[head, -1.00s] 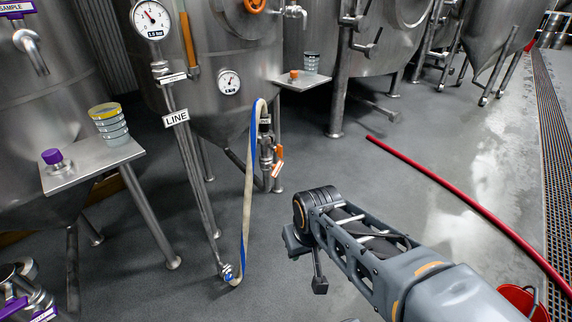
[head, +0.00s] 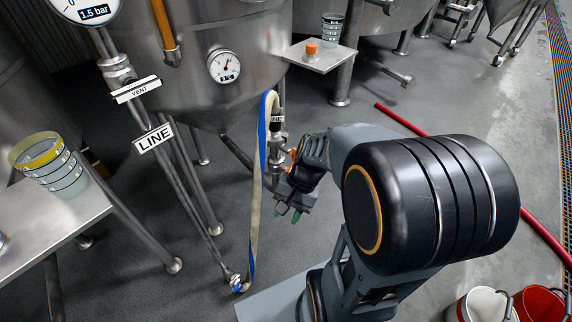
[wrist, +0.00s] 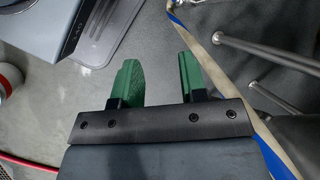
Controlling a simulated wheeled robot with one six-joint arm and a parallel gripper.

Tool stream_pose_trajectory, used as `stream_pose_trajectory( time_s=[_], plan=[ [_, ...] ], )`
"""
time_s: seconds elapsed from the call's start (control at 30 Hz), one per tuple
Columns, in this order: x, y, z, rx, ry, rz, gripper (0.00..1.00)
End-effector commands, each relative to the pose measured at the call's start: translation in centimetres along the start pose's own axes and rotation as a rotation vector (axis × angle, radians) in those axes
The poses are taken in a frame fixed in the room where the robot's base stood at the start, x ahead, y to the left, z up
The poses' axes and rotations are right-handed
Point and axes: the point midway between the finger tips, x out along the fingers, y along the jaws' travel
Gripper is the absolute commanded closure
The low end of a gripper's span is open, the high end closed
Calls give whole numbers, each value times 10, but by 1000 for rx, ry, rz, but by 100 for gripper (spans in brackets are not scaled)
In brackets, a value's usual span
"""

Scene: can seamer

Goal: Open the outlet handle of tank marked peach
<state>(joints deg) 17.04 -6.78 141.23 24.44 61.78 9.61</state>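The steel tank (head: 205,95) at the centre of the head view carries orange parts; no peach marking is readable. Its outlet valve (head: 275,160) sits low at its right side. An orange handle (head: 292,153) there is mostly hidden behind my arm. My gripper (head: 288,213) is just right of and below the valve, apart from the hose, with its green fingers downward. In the wrist view my gripper (wrist: 156,60) is open, with nothing between its green fingers. The outlet handle is not seen in the wrist view.
A beige and blue hose (head: 256,200) hangs from the outlet to a pipe end on the floor, close left of my gripper. A red hose (head: 402,121) and buckets (head: 482,304) lie right.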

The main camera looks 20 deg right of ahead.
Motion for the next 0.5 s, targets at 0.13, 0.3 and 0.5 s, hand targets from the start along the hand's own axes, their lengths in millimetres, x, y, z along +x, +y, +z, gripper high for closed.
stream_pose_trajectory(
  time_s=[0.13, 0.3, 0.5],
  plan=[
    [5, 2, -15, 554, -342, -260, 61],
    [-1, 7, -53, 1094, -690, -603, 61],
    [-8, 41, -105, 1529, -999, -986, 61]
  ],
)
